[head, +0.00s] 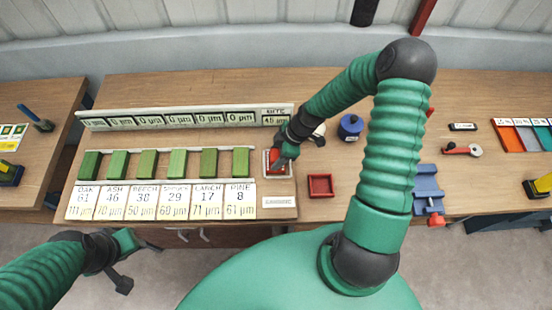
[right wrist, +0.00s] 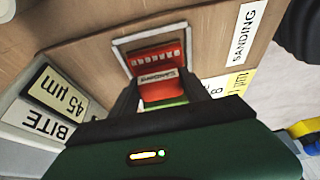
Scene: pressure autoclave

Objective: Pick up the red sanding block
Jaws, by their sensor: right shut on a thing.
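The red sanding block (head: 274,157) sits at a white-framed spot (head: 267,171) at the right end of the row of green blocks. In the right wrist view the red block (right wrist: 160,90) shows between my fingers, with a pale lettered label on it. My right gripper (head: 280,156) is shut on the block and partly hides it in the head view. I cannot tell whether the block is clear of the frame. My left gripper (head: 137,266) is open and empty, in front of the table's near edge at lower left.
Several green blocks (head: 118,164) stand left of the red block above name cards. A display strip (head: 180,117) runs behind them. An empty red tray (head: 320,185), a blue round item (head: 350,126) and a blue vise-like fixture (head: 426,186) lie to the right.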

